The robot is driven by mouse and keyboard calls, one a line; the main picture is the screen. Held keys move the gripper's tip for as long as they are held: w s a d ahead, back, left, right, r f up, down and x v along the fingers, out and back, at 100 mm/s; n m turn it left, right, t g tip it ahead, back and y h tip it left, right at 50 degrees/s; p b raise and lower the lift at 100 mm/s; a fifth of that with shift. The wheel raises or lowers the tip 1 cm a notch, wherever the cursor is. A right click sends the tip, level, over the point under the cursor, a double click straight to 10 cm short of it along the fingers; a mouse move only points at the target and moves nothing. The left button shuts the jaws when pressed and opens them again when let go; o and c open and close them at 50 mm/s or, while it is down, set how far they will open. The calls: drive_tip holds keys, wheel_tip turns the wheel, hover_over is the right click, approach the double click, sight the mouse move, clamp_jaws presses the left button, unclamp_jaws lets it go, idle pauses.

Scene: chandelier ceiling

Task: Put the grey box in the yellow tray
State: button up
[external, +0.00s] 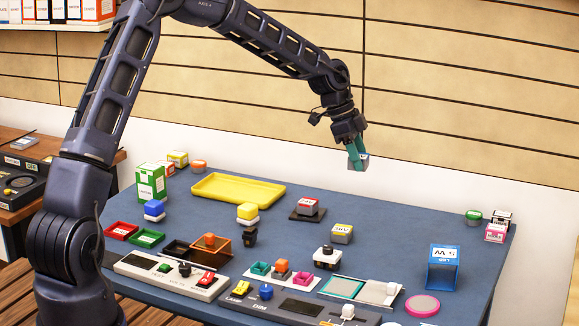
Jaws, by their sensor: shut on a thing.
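My gripper (356,155) has teal fingers and is raised above the back right of the table. It is shut on a small grey box (364,160), which is held in the air clear of the tabletop; the fingers hide part of it. The yellow tray (238,204) lies flat at the back left of the table, to the left of and below my gripper in the picture. The tray looks empty.
The blue-grey table (400,225) has bare room at its back right. A red-topped box (308,206) on a dark pad and a yellow-marked box (342,233) stand near the middle. A green carton (151,184) stands left of the tray. Several control panels line the front.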

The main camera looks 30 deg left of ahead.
drive_tip(key=w+a+n, duration=0.1)
drive_tip(key=w+a, duration=0.2)
drive_tip(key=a, duration=0.4)
drive_tip(key=w+a+n+t, duration=0.1)
drive_tip(key=w+a+n, duration=0.1)
drive_tip(key=w+a, duration=0.35)
drive_tip(key=w+a+n, duration=0.1)
drive_tip(key=a, duration=0.7)
drive_tip(key=n+t+y, duration=0.1)
drive_tip(key=n+t, duration=0.1)
drive_tip(key=n, duration=0.2)
hover_over(243, 192)
drive_tip(key=s, duration=0.1)
drive_tip(key=f, duration=1.3)
drive_tip(key=a+f, duration=0.1)
drive_tip(key=f, duration=0.5)
drive_tip(key=shift+f, duration=0.25)
drive_tip(key=shift+f, duration=0.15)
drive_tip(key=o, duration=1)
